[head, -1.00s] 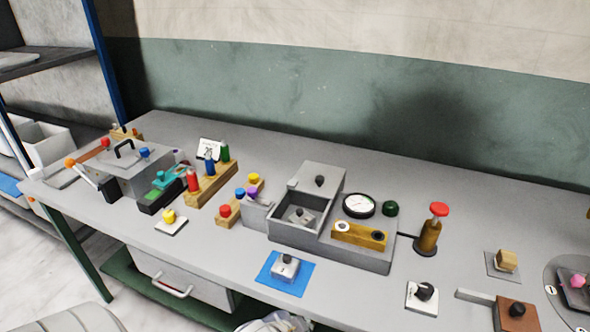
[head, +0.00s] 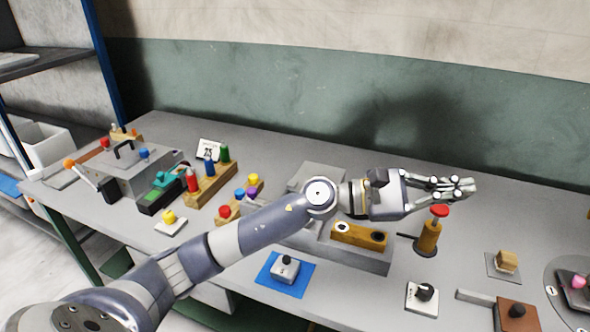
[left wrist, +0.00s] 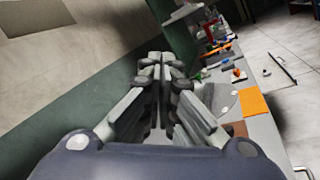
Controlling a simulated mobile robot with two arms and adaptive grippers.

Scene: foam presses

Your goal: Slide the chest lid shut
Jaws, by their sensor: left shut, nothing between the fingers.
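The chest is a grey box in the middle of the table, part of a larger grey block. Its grey lid (head: 308,174) shows only partly, at the back of the box above my arm. My left arm crosses in front and hides most of the chest's compartment and the lid's dark knob. My left gripper (head: 472,188) is shut and empty, to the right of the chest and above the red-topped plunger (head: 439,211). In the left wrist view the gripper's fingers (left wrist: 165,62) are together, pointing along the wall. My right gripper is not in view.
A wooden block (head: 350,234) with two round tops lies on the grey block. A silver box with a dark knob (head: 286,268) sits on a blue mat (head: 268,283) in front. Coloured pegs in a wooden rack (head: 210,186) stand left. The green wall (head: 300,100) is behind.

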